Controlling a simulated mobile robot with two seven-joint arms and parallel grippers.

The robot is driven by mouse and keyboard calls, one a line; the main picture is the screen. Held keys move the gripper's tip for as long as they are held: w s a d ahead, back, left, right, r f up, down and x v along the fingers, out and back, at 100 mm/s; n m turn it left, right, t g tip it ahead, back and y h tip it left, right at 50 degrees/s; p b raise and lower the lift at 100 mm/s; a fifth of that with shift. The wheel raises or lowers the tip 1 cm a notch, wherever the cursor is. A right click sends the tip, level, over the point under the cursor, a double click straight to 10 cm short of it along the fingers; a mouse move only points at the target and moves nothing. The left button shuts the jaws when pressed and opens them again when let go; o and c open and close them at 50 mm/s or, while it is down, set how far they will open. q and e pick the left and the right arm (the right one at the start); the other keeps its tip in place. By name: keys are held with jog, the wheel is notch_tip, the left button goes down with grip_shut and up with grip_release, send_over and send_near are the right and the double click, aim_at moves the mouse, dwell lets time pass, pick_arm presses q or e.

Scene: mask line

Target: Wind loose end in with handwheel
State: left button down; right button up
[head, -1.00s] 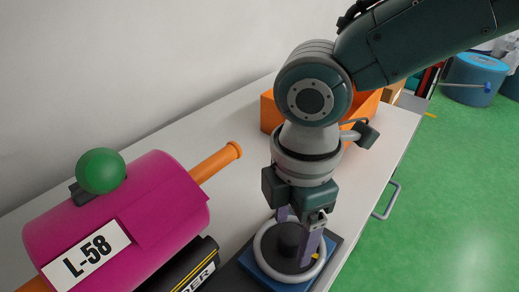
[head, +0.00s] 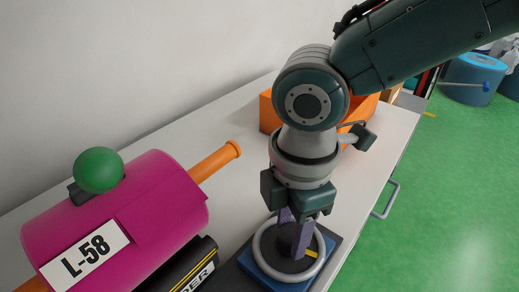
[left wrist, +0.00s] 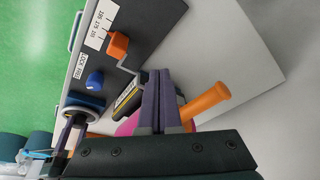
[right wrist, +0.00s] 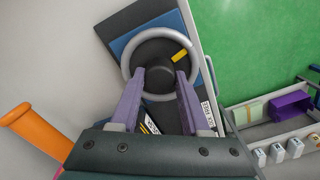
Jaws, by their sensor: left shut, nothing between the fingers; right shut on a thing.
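The handwheel has a grey ring (head: 262,262) around a black hub with a yellow mark (head: 311,253), on a blue base (head: 330,246). My right gripper (head: 293,240) points down inside the ring, shut on the black hub. The right wrist view shows the hub (right wrist: 152,62) between its fingers. A magenta roll (head: 165,190) labelled L-58 sits on an orange shaft (head: 215,162), with a flap on its surface. My left gripper (left wrist: 157,78) is shut and empty, above the bench beside the orange shaft (left wrist: 207,102); it is out of the head view.
A green ball (head: 98,170) stands over the roll. A black bar (head: 185,268) lies beside it. The left wrist view shows an orange knob (left wrist: 118,43) and a blue knob (left wrist: 95,81) on the dark panel. Orange bins (head: 268,112) stand behind my right arm.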

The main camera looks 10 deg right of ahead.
grip_shut()
jog(key=shift+m, duration=0.3)
jog(key=m+p, duration=0.1)
jog(key=m, duration=0.1)
jog(key=shift+r+m+p, duration=0.1)
jog(key=shift+m+p, duration=0.2)
jog(key=shift+p, duration=0.05)
jog(key=m+p, duration=0.2)
jog(key=m, duration=0.2)
jog(key=shift+s, duration=0.1)
jog(key=m+p, duration=0.1)
jog(key=m, duration=0.3)
jog(key=shift+m+p, duration=0.35)
jog(key=shift+m, duration=0.05)
jog(key=shift+m+p, duration=0.4)
jog(key=shift+m, duration=1)
